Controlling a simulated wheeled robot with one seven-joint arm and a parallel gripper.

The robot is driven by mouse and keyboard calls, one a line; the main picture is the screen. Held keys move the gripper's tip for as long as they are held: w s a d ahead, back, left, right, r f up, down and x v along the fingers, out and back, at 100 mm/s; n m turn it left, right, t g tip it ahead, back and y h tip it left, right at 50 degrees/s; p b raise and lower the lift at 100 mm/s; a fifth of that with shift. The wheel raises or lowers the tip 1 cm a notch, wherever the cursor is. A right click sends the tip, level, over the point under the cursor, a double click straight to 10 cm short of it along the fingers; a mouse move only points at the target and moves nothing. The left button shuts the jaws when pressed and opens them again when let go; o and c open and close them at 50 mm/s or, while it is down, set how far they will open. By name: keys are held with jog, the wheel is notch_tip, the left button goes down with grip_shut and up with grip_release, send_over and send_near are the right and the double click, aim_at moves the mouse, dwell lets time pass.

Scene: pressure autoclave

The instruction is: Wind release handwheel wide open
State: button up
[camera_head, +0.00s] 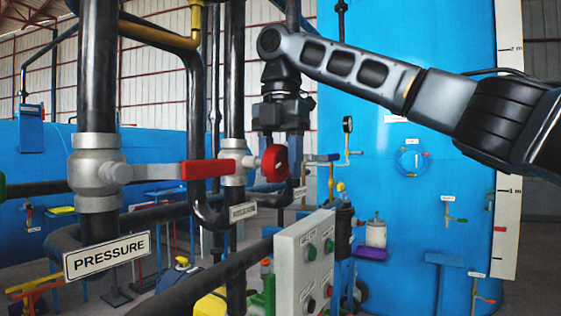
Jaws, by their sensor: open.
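A small sign (243,211), apparently reading RELEASE, hangs below that valve. My gripper (283,146) points down from above, at the handwheel. Its jaws are open, and the wheel overlaps them in the picture. The lower finger parts are partly hidden behind the wheel, so I cannot tell whether they touch it.
A larger grey valve (97,172) with a red lever (207,169) stands at left, above a PRESSURE sign (107,257). Black pipes crowd the left and centre. A grey button panel (304,262) stands below the wheel. A big blue tank (410,230) fills the right background.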

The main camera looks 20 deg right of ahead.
grip_shut()
dwell(0.3)
jog(key=t+h, duration=0.2)
jog(key=h, duration=0.1)
jog(key=t+h, duration=0.1)
jog(key=shift+s+a+r+h, duration=0.1)
jog(key=shift+a+r+h, duration=0.1)
jog(key=shift+r+h, duration=0.1)
jog(key=t+h, duration=0.3)
jog(key=h, duration=0.1)
jog(key=shift+s+a+r, duration=0.1)
jog(key=shift+a, duration=0.05)
dwell(0.6)
